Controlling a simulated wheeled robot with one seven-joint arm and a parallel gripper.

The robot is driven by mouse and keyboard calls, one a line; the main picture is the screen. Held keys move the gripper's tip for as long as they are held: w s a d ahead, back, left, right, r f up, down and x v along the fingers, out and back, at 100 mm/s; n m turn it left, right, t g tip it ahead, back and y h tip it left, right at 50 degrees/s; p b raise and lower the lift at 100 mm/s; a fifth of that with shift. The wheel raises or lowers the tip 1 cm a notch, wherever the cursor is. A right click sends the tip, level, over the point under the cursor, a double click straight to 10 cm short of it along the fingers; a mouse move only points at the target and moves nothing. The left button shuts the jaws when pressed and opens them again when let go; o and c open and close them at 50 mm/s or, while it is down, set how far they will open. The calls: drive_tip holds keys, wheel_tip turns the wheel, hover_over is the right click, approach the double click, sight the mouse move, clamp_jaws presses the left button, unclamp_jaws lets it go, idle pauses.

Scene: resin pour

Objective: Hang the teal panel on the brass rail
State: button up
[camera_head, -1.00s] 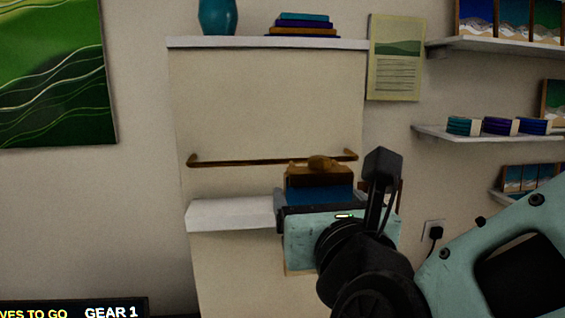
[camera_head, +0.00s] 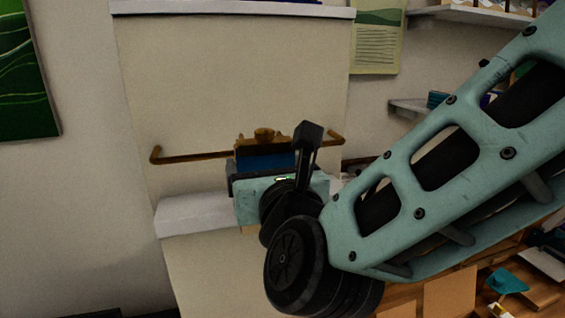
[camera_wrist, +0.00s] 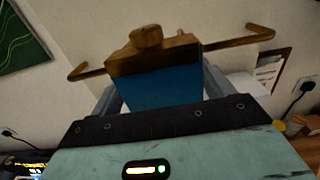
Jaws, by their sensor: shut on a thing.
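The brass rail (camera_head: 198,156) runs across the pale wall panel, bent back to it at both ends; it also shows behind the held piece in the wrist view (camera_wrist: 235,40). My gripper (camera_head: 265,170) is shut on the teal panel (camera_head: 266,162), which looks blue with a brown wooden top edge and a knob-like piece above. In the wrist view the panel (camera_wrist: 157,88) stands upright between the fingers of my gripper (camera_wrist: 160,92). The panel's top overlaps the rail's middle in the picture. I cannot tell whether they touch. The panel's back is hidden.
A white ledge (camera_head: 190,214) juts out below the rail, close to my gripper. A higher shelf (camera_head: 230,9) runs above. A printed sheet (camera_head: 378,35) hangs at right. A bench (camera_head: 535,292) with a small teal piece (camera_head: 508,281) is at lower right.

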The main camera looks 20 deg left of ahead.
drive_tip(key=shift+f+b+x, duration=0.1)
drive_tip(key=shift+b+x, duration=0.45)
drive_tip(key=shift+x, duration=0.25)
drive_tip(key=shift+f+b+x, duration=0.15)
drive_tip(key=shift+b+x, duration=0.35)
drive_tip(key=shift+x, duration=0.3)
drive_tip(key=shift+w+a+r, duration=0.1)
drive_tip(key=shift+w+r, duration=0.1)
drive_tip(key=shift+r, duration=0.05)
drive_tip(key=shift+w+b, duration=0.15)
drive_tip(key=shift+b, duration=0.65)
